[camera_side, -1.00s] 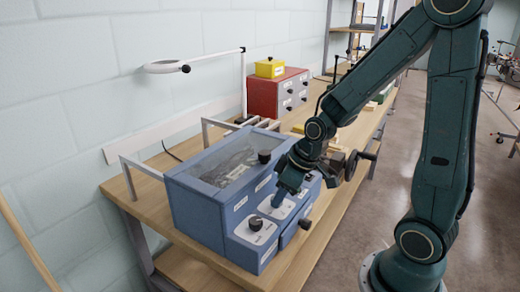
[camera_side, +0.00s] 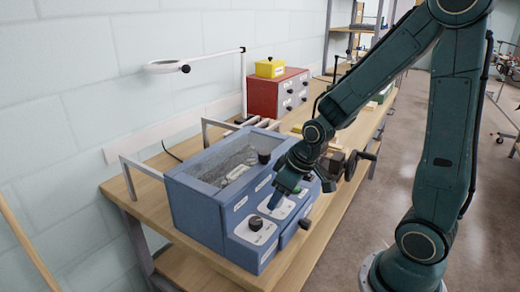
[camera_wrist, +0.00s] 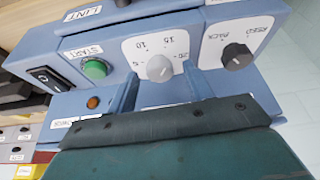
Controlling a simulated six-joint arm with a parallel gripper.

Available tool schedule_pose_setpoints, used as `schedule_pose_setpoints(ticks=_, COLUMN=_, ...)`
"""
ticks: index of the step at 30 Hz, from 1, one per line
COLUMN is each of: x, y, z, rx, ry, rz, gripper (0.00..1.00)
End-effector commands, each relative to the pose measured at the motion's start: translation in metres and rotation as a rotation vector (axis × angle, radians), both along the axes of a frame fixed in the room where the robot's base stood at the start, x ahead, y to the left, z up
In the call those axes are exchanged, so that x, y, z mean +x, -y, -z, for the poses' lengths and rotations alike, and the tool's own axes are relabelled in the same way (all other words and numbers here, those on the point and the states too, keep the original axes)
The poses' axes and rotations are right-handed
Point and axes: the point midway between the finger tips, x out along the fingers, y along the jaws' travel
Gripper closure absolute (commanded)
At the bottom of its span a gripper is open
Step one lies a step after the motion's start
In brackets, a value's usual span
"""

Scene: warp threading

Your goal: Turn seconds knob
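The blue machine (camera_side: 205,215) sits on the wooden bench. In the wrist view, a pale grey knob (camera_wrist: 159,68) sits on a white dial plate (camera_wrist: 135,48) marked with numbers such as 10 and 15. In the side view my gripper mostly hides this knob. In the side view my gripper (camera_side: 277,200) points down at the panel.
A dark knob (camera_wrist: 237,57) on another white plate is close to the right finger. A green START button (camera_wrist: 95,69), a black switch (camera_wrist: 48,78) and an orange lamp (camera_wrist: 93,102) are to the left. Red drawers (camera_side: 280,93) stand farther back.

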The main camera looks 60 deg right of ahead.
Motion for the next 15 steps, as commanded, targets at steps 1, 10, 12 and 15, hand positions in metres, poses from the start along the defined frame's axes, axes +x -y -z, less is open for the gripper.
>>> schedule_pose_setpoints(ticks=1, x=-0.0001, y=0.0000, z=0.0002, rx=0.000, ry=-0.001, rz=0.000, gripper=0.49)
schedule_pose_setpoints(ticks=10, x=-0.0008, y=0.0001, z=-0.0010, rx=0.000, ry=-0.001, rz=0.000, gripper=0.49)
schedule_pose_setpoints(ticks=12, x=-0.0013, y=0.0002, z=-0.0027, rx=0.000, ry=0.000, rz=0.000, gripper=0.49)
schedule_pose_setpoints(ticks=15, x=-0.0028, y=0.0004, z=-0.0066, rx=0.000, ry=0.000, rz=0.000, gripper=0.49)
